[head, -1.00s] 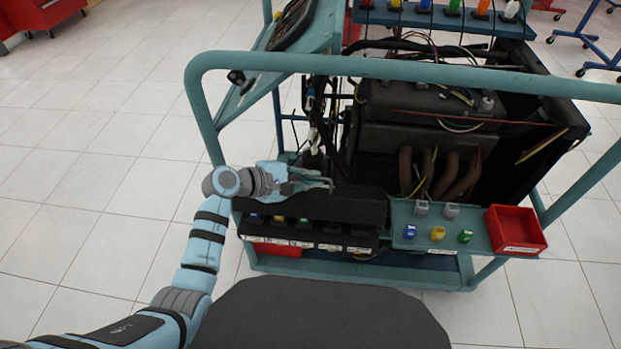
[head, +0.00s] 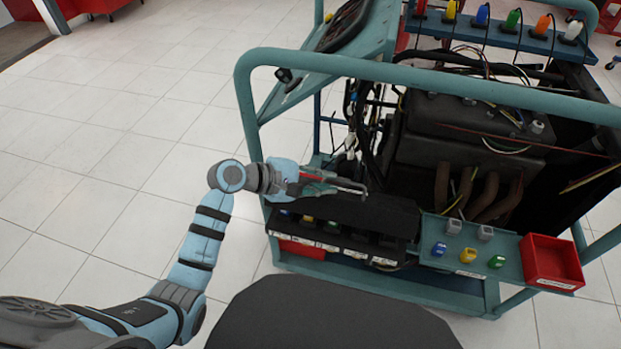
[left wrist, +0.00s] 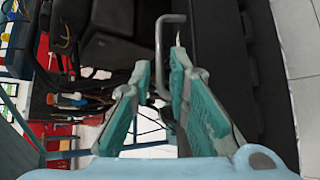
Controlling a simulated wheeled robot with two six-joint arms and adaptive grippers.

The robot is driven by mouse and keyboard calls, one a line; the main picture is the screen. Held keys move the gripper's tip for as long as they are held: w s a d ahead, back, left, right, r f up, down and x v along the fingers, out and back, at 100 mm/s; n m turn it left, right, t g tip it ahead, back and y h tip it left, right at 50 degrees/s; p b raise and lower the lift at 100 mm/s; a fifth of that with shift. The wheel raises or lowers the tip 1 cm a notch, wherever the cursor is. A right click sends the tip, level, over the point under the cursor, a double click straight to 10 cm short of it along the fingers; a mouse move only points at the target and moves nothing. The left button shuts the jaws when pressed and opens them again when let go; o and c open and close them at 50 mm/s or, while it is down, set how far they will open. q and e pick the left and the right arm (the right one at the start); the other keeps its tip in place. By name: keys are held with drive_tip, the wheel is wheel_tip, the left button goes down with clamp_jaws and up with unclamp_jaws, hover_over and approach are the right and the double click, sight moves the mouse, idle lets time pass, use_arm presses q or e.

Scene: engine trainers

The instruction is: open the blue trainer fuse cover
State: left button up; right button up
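The blue trainer is a teal-framed engine stand (head: 262,110). Its fuse cover (head: 375,214) is a long black lid above a front row of coloured fuses; in the left wrist view the black panel (left wrist: 228,50) runs down the right. A grey bar handle (left wrist: 160,45) shows there. My left gripper (head: 338,184) is over the left part of the cover. In the left wrist view its teal fingers (left wrist: 160,68) are apart, with the handle bar between them; I cannot tell whether they touch it. How far the cover is raised is unclear. My right gripper is out of view.
A teal shelf (head: 450,262) with coloured plugs and a red bin (head: 552,262) is right of the fuse box. The black engine (head: 470,130) and the upper frame rail stand behind. Tiled floor at the left is free.

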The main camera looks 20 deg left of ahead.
use_arm(q)
drive_tip(key=v, duration=0.6)
